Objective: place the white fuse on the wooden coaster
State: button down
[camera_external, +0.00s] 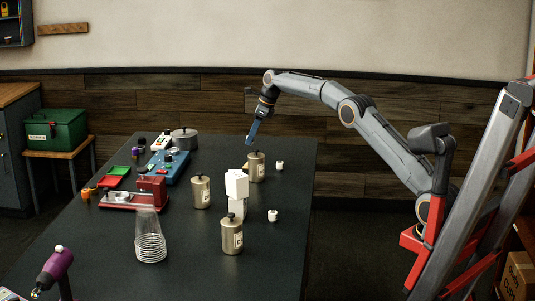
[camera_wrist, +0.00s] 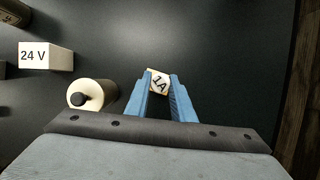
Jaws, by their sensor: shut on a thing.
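My gripper (camera_external: 251,139) is raised over the far right part of the dark table, pointing down. In the wrist view its blue fingers (camera_wrist: 160,90) are shut on a small white block marked "1A" (camera_wrist: 158,80), which I take to be the white fuse. Tan or orange shows at the block's edges. The block sits at the fingertips, its label facing the camera. In the external view I cannot make it out between the fingers.
Several metal canisters stand on the right half of the table; one (camera_external: 256,167) is below my gripper. Stacked white blocks (camera_external: 237,186) stand among them. Small white pieces (camera_external: 280,165) lie near the right edge. A blue device (camera_external: 170,167) and red machine (camera_external: 140,193) stand left.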

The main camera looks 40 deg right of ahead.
notch_tip(320, 180, down, 8)
jog(key=shift+f+p, duration=0.25)
jog(key=shift+p, duration=0.6)
jog(key=shift+f, duration=0.1)
jog(key=c, duration=1.5)
grip_release()
jog(key=b+v, duration=0.2)
jog(key=v, duration=1)
